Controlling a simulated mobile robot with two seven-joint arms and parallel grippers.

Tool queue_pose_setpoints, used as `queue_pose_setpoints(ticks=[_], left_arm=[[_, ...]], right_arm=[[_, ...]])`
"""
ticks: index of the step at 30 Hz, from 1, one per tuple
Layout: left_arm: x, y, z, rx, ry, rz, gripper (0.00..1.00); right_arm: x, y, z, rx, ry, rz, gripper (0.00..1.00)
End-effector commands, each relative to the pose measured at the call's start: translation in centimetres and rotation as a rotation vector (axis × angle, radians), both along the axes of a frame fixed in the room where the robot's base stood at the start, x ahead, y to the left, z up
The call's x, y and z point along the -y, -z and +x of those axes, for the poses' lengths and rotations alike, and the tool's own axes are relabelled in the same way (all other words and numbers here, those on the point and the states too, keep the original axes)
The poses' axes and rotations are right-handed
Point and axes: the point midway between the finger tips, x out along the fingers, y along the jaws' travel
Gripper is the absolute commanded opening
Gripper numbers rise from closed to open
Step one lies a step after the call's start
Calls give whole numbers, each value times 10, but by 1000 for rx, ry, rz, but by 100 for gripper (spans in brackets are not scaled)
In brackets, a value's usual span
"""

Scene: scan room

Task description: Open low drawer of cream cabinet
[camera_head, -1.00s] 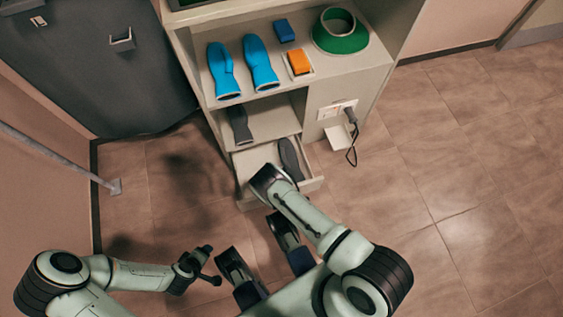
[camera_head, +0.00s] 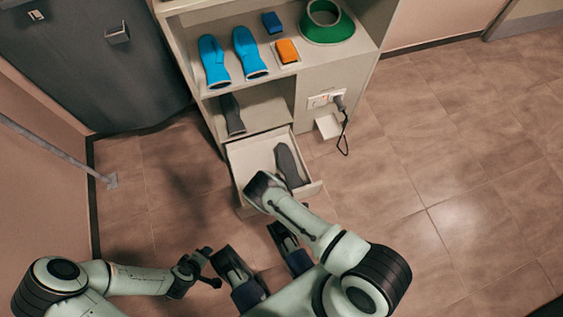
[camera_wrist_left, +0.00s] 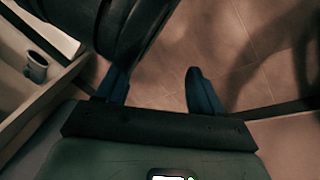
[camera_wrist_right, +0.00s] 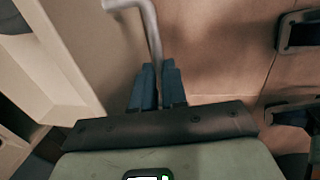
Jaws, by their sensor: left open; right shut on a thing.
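The cream cabinet (camera_head: 338,78) stands ahead in the head view. Its low drawer (camera_head: 250,160) is pulled out, with its pale interior showing and a dark grey sole-shaped item (camera_head: 288,165) lying inside. My right gripper (camera_wrist_right: 158,82) is shut on a pale bar handle (camera_wrist_right: 152,35) in the right wrist view. In the head view my right wrist is at the drawer front and hides the fingers and the handle. My left gripper (camera_wrist_left: 156,84) is open and empty, low at the left in the head view, apart from the cabinet.
Blue mitt-like items (camera_head: 214,62), an orange block (camera_head: 287,51), a small blue block (camera_head: 271,22) and a green collar (camera_head: 326,24) lie on the upper shelf. A plug with a cable (camera_head: 341,115) hangs on the cabinet side. Tiled floor (camera_head: 450,170) is clear to the right.

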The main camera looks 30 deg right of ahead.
Motion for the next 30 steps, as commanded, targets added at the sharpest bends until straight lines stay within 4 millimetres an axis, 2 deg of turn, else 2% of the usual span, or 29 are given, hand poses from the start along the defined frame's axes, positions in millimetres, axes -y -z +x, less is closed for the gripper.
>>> queue_pose_setpoints(ticks=[1,2,3,4,12,16,30], left_arm=[[0,0,0,0,0,0,67],[0,0,0,0,0,0,67],[0,0,0,0,0,0,67],[0,0,0,0,0,0,67],[0,0,0,0,0,0,67],[3,-5,-6,-14,5,-7,67],[33,-49,-64,-167,70,-83,67]], right_arm=[[0,0,1,2,0,1,0],[0,0,1,2,0,1,22],[0,0,1,2,0,1,35],[0,0,1,2,0,1,38],[0,-1,0,1,0,1,38],[0,-10,-1,1,0,0,38],[-5,-107,-18,2,-1,0,38]])
